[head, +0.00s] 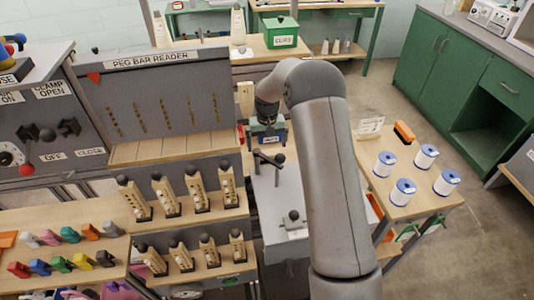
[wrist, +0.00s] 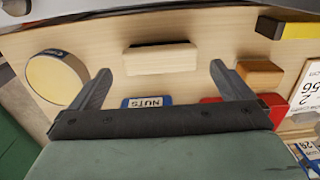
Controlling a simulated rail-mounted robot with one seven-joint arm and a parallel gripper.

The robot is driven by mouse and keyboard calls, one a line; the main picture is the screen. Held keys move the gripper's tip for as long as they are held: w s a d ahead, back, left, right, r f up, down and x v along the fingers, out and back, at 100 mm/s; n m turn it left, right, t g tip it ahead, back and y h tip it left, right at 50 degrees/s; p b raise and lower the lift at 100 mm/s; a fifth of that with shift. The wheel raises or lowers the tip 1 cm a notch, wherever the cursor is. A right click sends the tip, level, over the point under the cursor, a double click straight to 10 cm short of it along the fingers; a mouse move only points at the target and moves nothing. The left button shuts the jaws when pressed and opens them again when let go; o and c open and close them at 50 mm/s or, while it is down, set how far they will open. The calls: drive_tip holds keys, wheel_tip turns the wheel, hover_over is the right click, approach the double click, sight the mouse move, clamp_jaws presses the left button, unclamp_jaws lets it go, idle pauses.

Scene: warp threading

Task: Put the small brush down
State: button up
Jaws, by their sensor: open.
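In the wrist view, a pale wooden block with a thin dark strip along its far edge (wrist: 160,59), which looks like the small brush, lies on a light wooden surface (wrist: 200,25). My gripper (wrist: 160,70) is open, with one finger to the left and one to the right of the block. Both fingers stand clear of its ends, with visible gaps. In the head view my arm hides much of this area, and I cannot make out the brush there.
Near the gripper are a round cream-topped item (wrist: 56,78), a NUTS label (wrist: 147,102), a brown block (wrist: 260,73), a black-and-yellow item (wrist: 285,28) and a red item (wrist: 222,100). A side table with white spools (head: 427,157) stands right of my arm. The peg bar reader (head: 150,85) stands left.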

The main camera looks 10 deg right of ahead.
sight(267, 154)
drive_tip(key=s+r, duration=1.5)
drive_tip(key=shift+a+r, duration=0.35)
drive_tip(key=s, duration=2.4)
drive_tip(key=shift+s+f, duration=0.15)
drive_tip(key=shift+f, duration=0.1)
